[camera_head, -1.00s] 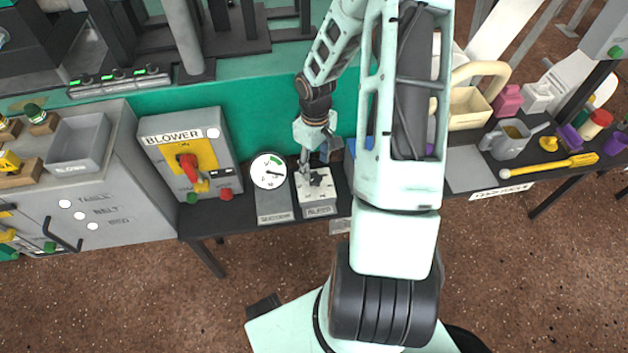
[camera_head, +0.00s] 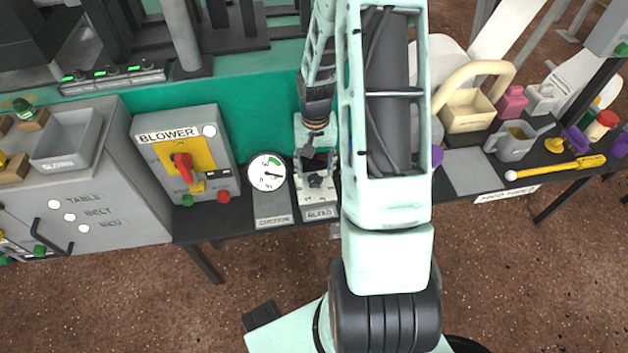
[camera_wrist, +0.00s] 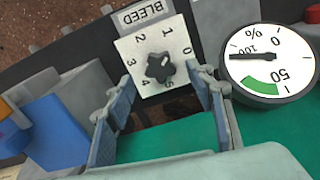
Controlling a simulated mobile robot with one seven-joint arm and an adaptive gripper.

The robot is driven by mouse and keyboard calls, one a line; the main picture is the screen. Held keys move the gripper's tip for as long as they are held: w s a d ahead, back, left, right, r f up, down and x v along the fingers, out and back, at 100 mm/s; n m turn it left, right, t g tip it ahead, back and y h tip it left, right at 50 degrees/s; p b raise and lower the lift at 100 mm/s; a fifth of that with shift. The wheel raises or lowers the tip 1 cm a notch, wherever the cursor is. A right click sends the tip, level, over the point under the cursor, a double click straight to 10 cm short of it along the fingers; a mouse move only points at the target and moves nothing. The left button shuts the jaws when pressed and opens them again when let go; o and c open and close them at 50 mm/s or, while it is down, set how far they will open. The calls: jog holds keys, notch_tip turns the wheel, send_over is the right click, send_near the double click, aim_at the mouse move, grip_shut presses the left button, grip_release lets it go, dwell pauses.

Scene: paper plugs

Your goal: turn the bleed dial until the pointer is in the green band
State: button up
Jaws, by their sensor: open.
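The bleed dial is a dark lobed knob (camera_wrist: 159,67) on a white numbered plate (camera_wrist: 180,45), labelled BLEED; the knob also shows in the head view (camera_head: 316,181). The round white gauge (camera_wrist: 290,50) stands beside it and shows in the head view (camera_head: 266,178). Its green band (camera_wrist: 260,87) is clear of the dark pointer (camera_wrist: 245,57), which lies near the 100 mark. My gripper (camera_wrist: 163,83) is open, its fingers on either side of the knob's near side. I cannot tell whether they touch it.
The blower box (camera_head: 187,150) with a red switch stands left of the gauge. A blue object (camera_wrist: 60,130) lies left of my fingers in the wrist view. A grey jug (camera_head: 512,142) and a yellow tool (camera_head: 555,168) are on the bench at right.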

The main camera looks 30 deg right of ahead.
aim_at(315, 179)
jog(key=m, duration=0.2)
jog(key=shift+m, duration=0.4)
jog(key=shift+f, duration=0.1)
jog(key=shift+f+b, duration=1.4)
jog(key=shift+f, duration=0.55)
jog(key=shift+c, duration=0.2)
jog(key=c, duration=1.1)
